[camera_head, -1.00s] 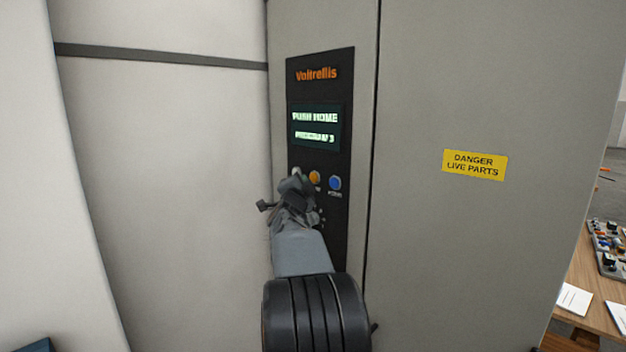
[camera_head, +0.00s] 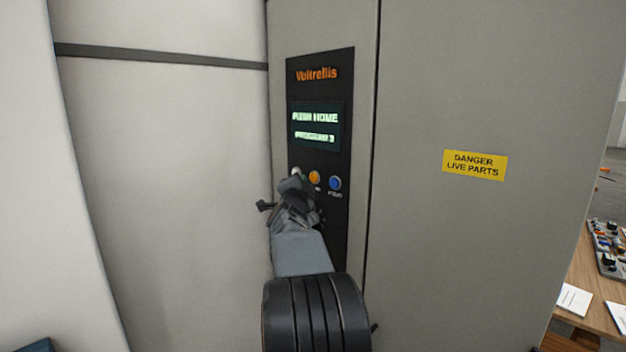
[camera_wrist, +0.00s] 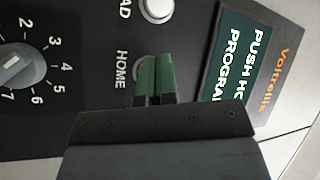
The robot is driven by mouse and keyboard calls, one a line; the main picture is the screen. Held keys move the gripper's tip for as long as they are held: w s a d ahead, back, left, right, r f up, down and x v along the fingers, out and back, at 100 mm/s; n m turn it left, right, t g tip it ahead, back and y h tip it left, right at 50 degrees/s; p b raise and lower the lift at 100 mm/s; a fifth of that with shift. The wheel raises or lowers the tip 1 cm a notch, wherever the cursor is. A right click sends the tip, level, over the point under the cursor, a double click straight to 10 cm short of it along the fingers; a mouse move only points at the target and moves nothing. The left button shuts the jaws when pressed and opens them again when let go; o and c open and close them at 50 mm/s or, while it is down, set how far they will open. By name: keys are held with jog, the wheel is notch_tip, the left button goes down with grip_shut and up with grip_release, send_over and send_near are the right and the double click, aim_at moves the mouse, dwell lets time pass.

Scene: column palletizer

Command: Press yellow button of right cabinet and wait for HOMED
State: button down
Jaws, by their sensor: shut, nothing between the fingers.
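The cabinet's black control panel (camera_head: 336,220) has an orange-yellow button (camera_head: 314,177) between a white button (camera_head: 296,171) and a blue one (camera_head: 335,183). The display (camera_head: 315,127) reads PUSH HOME with a PROGRAM line below. My gripper (camera_head: 293,184) is at the panel, just below and left of the yellow button in the head view. In the wrist view my gripper's green fingertips (camera_wrist: 155,76) are together and empty, over the button beside the HOME label, hiding most of it. I cannot tell whether they touch it.
A numbered rotary knob (camera_wrist: 22,68) and the white button (camera_wrist: 158,8) lie near the fingers in the wrist view. The cabinet door (camera_head: 480,250) bears a yellow danger label (camera_head: 475,165). A wooden table (camera_head: 590,272) with papers and parts stands at the right.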

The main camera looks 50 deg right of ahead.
jog(key=shift+d, duration=0.15)
dwell(0.5)
jog(key=shift+d, duration=0.3)
jog(key=shift+d+b, duration=0.35)
jog(key=shift+b, duration=0.1)
dwell(0.6)
jog(key=shift+a, duration=0.1)
dwell(0.3)
jog(key=shift+a, duration=0.65)
jog(key=shift+a, duration=0.1)
jog(key=shift+w+a, duration=0.15)
jog(key=shift+a, duration=2.25)
